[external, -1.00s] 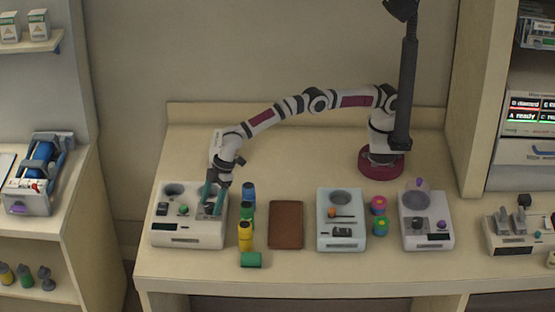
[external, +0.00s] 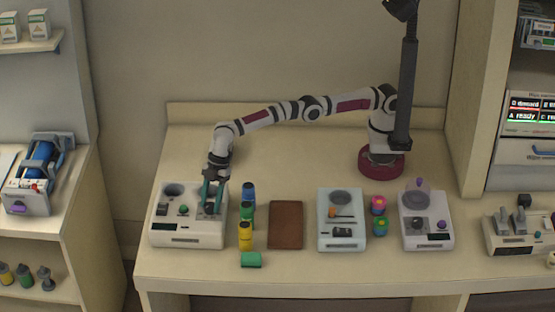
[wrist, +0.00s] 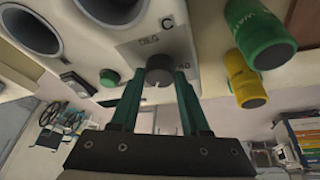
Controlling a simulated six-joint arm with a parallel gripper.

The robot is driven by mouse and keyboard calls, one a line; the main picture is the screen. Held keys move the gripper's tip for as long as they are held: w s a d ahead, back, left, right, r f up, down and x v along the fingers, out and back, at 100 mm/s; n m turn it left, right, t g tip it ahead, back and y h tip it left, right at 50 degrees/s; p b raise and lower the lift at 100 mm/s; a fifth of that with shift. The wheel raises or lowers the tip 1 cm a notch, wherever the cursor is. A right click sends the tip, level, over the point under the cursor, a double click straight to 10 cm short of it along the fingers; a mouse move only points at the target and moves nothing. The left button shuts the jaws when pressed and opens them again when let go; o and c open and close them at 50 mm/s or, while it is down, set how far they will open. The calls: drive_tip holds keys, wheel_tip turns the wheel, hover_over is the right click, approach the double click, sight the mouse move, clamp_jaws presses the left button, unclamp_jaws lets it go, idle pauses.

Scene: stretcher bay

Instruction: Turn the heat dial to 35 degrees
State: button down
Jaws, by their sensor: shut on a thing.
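In the external view my gripper (external: 212,206) points down at the machine's right part, and the fingers hide the dial. The exact pointer reading is too small to tell.
A green button (wrist: 109,77) and round wells (wrist: 30,28) are on the same panel. Close to the right of the machine stand blue (external: 248,193), green and yellow (external: 245,236) containers, with a green one lying in front. A brown pad (external: 286,226) lies further right.

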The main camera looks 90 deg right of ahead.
drive_tip(key=shift+c, duration=1.9)
unclamp_jaws()
drive_tip(key=shift+r, duration=0.1)
drive_tip(key=v, duration=1.5)
drive_tip(key=shift+r, duration=0.3)
